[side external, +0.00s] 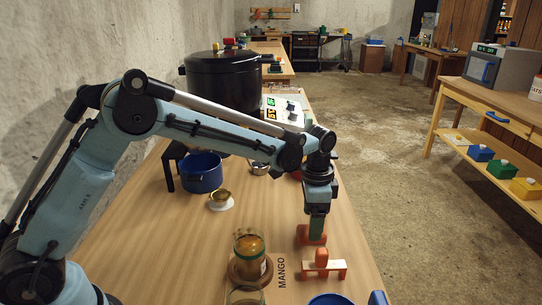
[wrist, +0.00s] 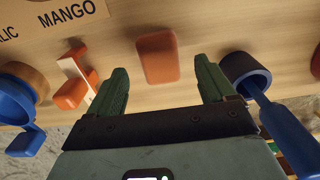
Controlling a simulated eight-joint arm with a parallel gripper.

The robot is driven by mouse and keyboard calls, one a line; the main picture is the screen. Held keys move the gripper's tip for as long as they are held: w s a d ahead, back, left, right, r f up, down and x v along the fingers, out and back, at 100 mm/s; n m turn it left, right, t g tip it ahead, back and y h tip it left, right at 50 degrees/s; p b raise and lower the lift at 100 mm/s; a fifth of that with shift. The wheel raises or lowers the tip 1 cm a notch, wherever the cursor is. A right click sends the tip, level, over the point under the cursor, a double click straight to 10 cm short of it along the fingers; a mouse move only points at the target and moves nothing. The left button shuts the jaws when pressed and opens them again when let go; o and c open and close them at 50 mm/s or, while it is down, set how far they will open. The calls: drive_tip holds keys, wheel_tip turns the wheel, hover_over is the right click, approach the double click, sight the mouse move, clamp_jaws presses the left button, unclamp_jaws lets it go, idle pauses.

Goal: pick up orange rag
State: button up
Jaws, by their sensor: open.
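The orange rag (wrist: 157,57) shows in the wrist view as a folded, rounded block lying flat on the wooden table, in the gap between my two green fingers. In the side view an orange piece (side external: 303,236), which looks like the rag, shows at my fingertips and is partly hidden by them. My gripper (wrist: 146,66) is open, pointing down, with one finger on each side of the rag in the wrist view. It also shows in the side view (side external: 316,232). Whether the fingers touch the rag, and their exact height above the table, I cannot tell.
An orange-and-white tool (side external: 322,265) lies close by, near the MANGO label. A blue cup-shaped thing with a handle (wrist: 247,72) is close to one finger. A filled jar (side external: 249,257) stands on a round wooden piece. A black pot (side external: 222,80) and blue pot (side external: 202,178) stand farther back.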

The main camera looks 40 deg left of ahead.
drive_tip(key=shift+f, duration=1.4)
drive_tip(key=shift+c, duration=0.5)
drive_tip(key=c, duration=1)
drive_tip(key=shift+r, duration=0.15)
drive_tip(key=r, duration=0.4)
drive_tip(key=shift+s+d+r, duration=0.1)
drive_tip(key=shift+d+r, duration=0.05)
drive_tip(key=shift+d, duration=0.05)
drive_tip(key=s+d+r, duration=0.4)
drive_tip(key=s+d, duration=0.1)
drive_tip(key=s+d+r, duration=0.2)
drive_tip(key=d, duration=0.1)
drive_tip(key=shift+s+d+r, duration=0.1)
drive_tip(key=shift+s+r, duration=0.15)
drive_tip(key=shift+s, duration=0.15)
